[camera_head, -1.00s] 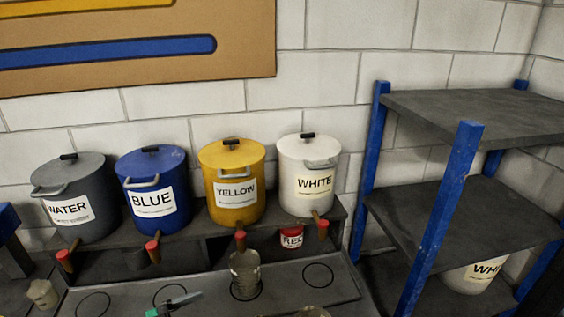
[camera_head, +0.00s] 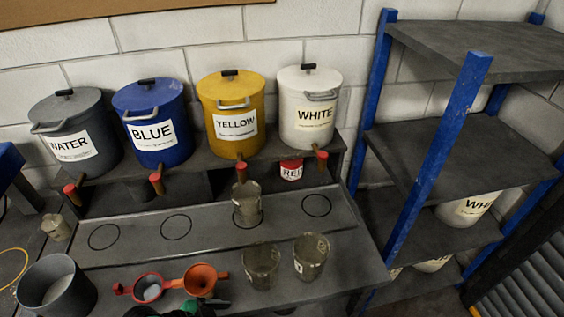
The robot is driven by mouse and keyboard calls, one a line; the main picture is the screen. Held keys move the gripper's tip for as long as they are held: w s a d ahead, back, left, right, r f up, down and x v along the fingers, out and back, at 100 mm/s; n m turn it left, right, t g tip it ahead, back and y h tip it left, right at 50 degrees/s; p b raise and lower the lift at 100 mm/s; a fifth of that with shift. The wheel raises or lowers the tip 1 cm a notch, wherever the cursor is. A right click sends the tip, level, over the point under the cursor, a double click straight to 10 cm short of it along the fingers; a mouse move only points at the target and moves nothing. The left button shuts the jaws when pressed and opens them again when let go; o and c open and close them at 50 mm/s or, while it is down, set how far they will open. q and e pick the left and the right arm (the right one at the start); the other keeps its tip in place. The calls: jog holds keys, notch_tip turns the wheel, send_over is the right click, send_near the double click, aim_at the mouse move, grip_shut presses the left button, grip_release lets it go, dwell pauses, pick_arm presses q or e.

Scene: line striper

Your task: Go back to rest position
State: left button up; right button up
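Neither gripper is clearly seen in the head view. A dark piece with green parts (camera_head: 188,307) shows at the bottom edge, cut off by the frame. I cannot tell whether it belongs to one of my arms or is a loose tool. The bench (camera_head: 125,257) fills the lower middle. A clear beaker (camera_head: 247,203) stands on a marked circle below the yellow pot's tap. Two more beakers stand nearer, one on the left (camera_head: 261,266) and one on the right (camera_head: 310,257). An orange funnel (camera_head: 201,280) and a red-rimmed strainer or funnel (camera_head: 149,288) lie at the front.
Water (camera_head: 72,147), blue (camera_head: 151,135), yellow (camera_head: 235,125) and white (camera_head: 311,117) pots stand along the back. A grey bucket (camera_head: 55,287) is front left, a small cup (camera_head: 56,227) behind it. A blue-post shelf (camera_head: 437,155) stands right. Three marked circles are empty.

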pick_arm(q)
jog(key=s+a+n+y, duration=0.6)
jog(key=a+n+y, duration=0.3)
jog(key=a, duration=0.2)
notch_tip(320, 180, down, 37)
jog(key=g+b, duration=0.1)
jog(key=b, duration=0.4)
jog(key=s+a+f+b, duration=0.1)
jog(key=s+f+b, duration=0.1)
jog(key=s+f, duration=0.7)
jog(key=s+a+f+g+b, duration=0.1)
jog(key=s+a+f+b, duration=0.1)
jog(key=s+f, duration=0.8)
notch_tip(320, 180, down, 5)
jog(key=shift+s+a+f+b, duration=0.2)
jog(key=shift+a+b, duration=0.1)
jog(key=shift+b, duration=0.2)
